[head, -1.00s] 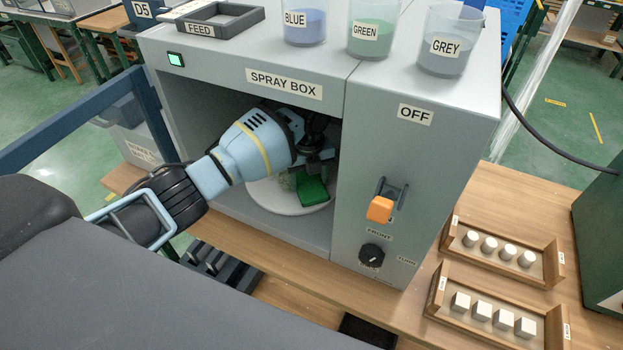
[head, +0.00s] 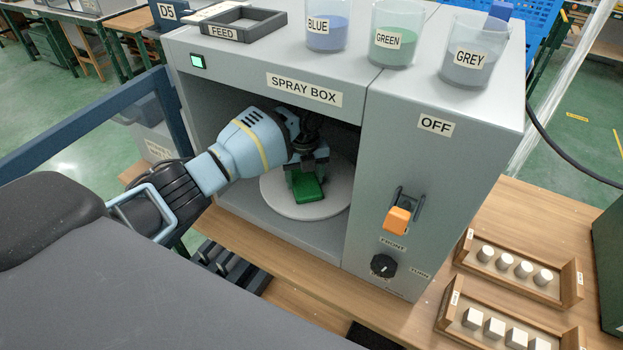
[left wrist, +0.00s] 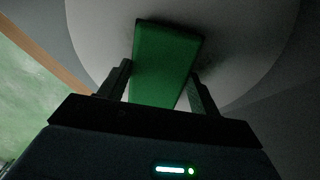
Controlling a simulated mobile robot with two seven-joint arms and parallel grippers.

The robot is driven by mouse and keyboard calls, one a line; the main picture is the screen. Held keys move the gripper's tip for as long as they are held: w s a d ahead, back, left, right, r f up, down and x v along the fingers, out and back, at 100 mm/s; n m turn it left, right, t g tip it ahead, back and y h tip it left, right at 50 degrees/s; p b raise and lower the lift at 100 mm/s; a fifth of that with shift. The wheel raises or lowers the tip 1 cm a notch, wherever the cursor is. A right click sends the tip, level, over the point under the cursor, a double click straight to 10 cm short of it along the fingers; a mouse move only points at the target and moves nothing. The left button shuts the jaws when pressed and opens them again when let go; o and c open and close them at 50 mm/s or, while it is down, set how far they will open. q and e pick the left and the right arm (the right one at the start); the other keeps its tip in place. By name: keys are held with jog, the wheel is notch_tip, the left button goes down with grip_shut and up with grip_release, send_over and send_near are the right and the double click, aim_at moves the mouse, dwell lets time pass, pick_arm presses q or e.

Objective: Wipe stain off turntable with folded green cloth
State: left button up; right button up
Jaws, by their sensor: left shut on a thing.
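The folded green cloth (head: 308,190) is a dark green block inside the spray box, on or just above the pale round turntable (head: 270,198). My left gripper (head: 306,172) reaches in through the open front and is shut on the cloth. In the left wrist view the cloth (left wrist: 166,58) sits between the two fingers of the gripper (left wrist: 160,88), over the pale disc (left wrist: 98,38). I see no stain on the bare parts of the turntable; the area under the cloth and behind the gripper is hidden. My right gripper is not in view.
The spray box (head: 420,180) walls and roof enclose the arm closely. Its front panel has an orange switch (head: 397,219) and a black knob (head: 383,266). Blue, green and grey cups (head: 470,55) stand on top. Two wooden trays (head: 448,318) with white pieces lie at right.

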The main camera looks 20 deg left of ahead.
aim_at(280, 177)
pick_arm(q)
jog(key=shift+a, duration=0.4)
jog(key=shift+w+a, duration=0.15)
jog(key=shift+a, duration=1.55)
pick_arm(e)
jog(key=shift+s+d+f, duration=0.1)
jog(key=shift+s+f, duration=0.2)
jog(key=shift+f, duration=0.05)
pick_arm(q)
jog(key=shift+w+a+b, duration=0.1)
jog(key=shift+a+b, duration=0.3)
jog(key=shift+a, duration=1.3)
jog(key=shift+w+d+f+b, duration=0.1)
jog(key=shift+w+f+b, duration=0.15)
jog(key=shift+w+b, duration=0.75)
jog(key=shift+w, duration=0.4)
jog(key=shift+w+r, duration=0.2)
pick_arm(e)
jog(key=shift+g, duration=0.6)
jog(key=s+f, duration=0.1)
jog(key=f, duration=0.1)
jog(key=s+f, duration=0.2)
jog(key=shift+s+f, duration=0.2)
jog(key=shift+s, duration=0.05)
